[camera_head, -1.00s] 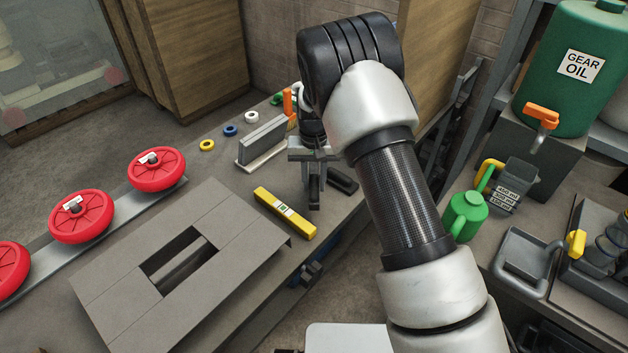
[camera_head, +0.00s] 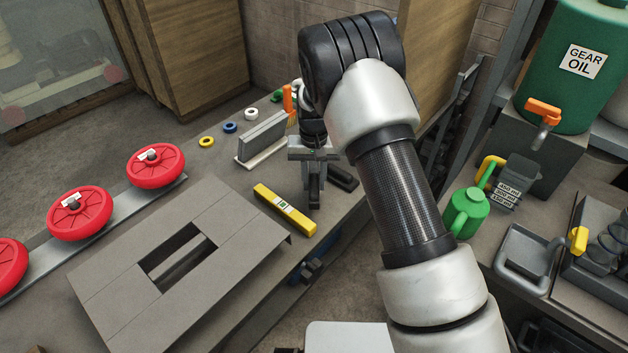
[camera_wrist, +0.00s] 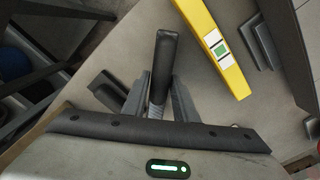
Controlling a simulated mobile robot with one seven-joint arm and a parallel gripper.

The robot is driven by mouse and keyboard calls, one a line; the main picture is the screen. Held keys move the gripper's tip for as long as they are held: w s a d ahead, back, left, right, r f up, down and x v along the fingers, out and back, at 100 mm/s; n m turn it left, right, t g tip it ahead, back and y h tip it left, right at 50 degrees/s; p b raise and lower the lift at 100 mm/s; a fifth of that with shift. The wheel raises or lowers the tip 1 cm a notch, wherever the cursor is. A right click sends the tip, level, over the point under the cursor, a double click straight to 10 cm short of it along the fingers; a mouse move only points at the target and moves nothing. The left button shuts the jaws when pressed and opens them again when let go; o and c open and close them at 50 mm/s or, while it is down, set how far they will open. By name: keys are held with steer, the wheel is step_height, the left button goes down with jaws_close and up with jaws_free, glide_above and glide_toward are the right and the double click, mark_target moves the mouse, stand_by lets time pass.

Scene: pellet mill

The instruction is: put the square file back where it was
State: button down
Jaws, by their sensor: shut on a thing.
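My gripper (camera_head: 313,158) is over the workbench, pointing down, with its fingers shut on the square file. The file's black handle (camera_head: 314,192) sticks out from the fingers toward the bench's front edge. In the wrist view the handle (camera_wrist: 165,62) stands out between the two fingers (camera_wrist: 160,100), with a short grey metal part by the jaws. The rest of the file is hidden by my gripper. I cannot tell whether the file touches the bench. A second dark handle-like piece (camera_head: 342,180) lies just right of it; it also shows in the wrist view (camera_wrist: 108,90).
A yellow spirit level (camera_head: 285,210) lies left of my gripper. A grey upright plate on a pale base (camera_head: 262,138) stands behind it. Coloured rings (camera_head: 230,129) lie at the back left. A grey slotted plate (camera_head: 120,260) and red wheels (camera_head: 80,213) are at left.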

stand_by(0.3)
steer(key=shift+f+b, duration=0.6)
steer(key=shift+f, duration=0.05)
steer(key=shift+f, duration=0.1)
stand_by(1.1)
steer(key=shift+r, duration=0.25)
stand_by(0.8)
steer(key=shift+f+b, duration=0.2)
steer(key=shift+b, duration=0.1)
steer(key=shift+r, duration=0.3)
stand_by(0.4)
